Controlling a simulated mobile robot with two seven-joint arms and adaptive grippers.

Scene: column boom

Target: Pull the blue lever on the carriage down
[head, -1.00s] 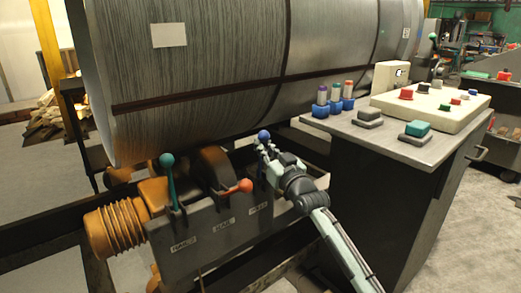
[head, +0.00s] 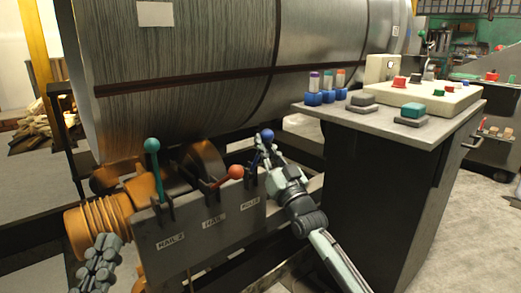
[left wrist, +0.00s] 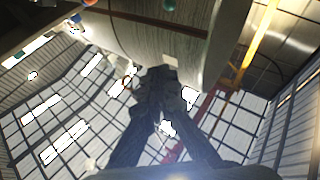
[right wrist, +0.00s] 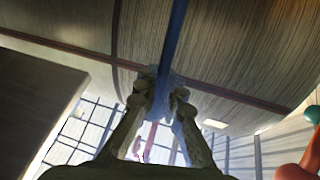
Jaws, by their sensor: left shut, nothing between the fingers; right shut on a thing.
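The blue lever has a round blue knob (head: 267,134) and stands at the right end of the dark carriage (head: 185,245). Its knob is about as high in the head view as the green one. My right gripper (head: 264,157) is shut on the lever just below the knob. In the right wrist view the blue shaft (right wrist: 177,40) runs up from between the fingertips. My left gripper (head: 98,250) is shut and empty, at the lower left in front of the carriage. Its closed fingers also show in the left wrist view (left wrist: 154,82).
A green-knobbed lever (head: 152,146) stands upright and a red-knobbed lever (head: 236,171) leans right on the carriage. A large coil (head: 190,80) fills the space behind. A control desk (head: 390,120) stands close to the right. An orange ribbed part (head: 90,225) adjoins the carriage's left end.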

